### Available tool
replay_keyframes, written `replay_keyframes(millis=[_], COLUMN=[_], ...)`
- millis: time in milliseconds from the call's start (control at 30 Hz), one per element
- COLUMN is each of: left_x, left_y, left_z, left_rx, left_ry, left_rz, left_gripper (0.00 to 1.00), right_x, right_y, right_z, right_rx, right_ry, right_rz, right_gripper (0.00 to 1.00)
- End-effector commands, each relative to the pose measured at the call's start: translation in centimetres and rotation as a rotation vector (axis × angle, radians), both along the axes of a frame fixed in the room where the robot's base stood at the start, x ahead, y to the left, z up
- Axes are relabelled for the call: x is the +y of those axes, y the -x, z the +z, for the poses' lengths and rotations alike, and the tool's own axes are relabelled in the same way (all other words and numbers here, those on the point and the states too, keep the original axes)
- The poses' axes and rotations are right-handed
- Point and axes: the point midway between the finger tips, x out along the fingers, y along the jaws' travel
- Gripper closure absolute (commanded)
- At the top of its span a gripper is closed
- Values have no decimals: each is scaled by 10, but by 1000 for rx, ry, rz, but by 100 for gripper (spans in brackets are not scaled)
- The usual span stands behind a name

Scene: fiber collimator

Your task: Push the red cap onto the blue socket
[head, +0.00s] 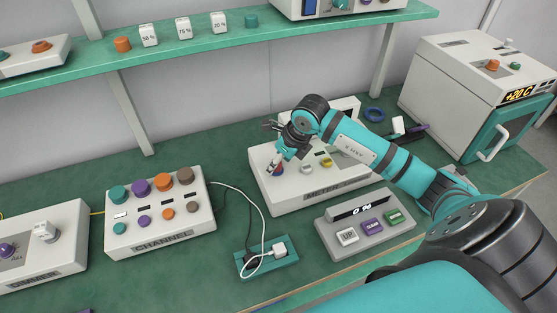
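My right gripper (279,160) reaches in from the right and points down at the left part of the meter box (318,192). A small patch of red, the red cap (276,169), shows at its fingertips. A bit of blue, the blue socket (281,172), shows right by it on the box's top. The fingers partly cover both, and at this size I cannot tell whether they grip the cap or whether cap and socket touch. My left gripper is not in view.
A white plug (306,168) and a yellow one (326,162) sit on the meter box. The channel box (158,213) stands left, a display unit (365,222) in front, a teal power strip (268,258) with cable front left. A shelf (200,45) hangs above; an oven (470,85) stands right.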

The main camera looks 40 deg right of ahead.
Motion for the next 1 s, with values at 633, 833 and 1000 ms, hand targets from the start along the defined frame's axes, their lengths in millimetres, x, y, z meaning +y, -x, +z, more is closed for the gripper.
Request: replay_keyframes(millis=[633, 833, 1000], left_x=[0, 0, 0], left_y=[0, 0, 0], left_z=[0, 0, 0], left_rx=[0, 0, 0], left_ry=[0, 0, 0], left_rz=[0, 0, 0], left_gripper=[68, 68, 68], right_x=[-14, -16, -16], right_y=[35, 42, 43], right_z=[91, 109, 111], right_rx=[-3, -1, 0], right_ry=[3, 1, 0], right_rz=[1, 0, 0], right_gripper=[43, 43, 43])
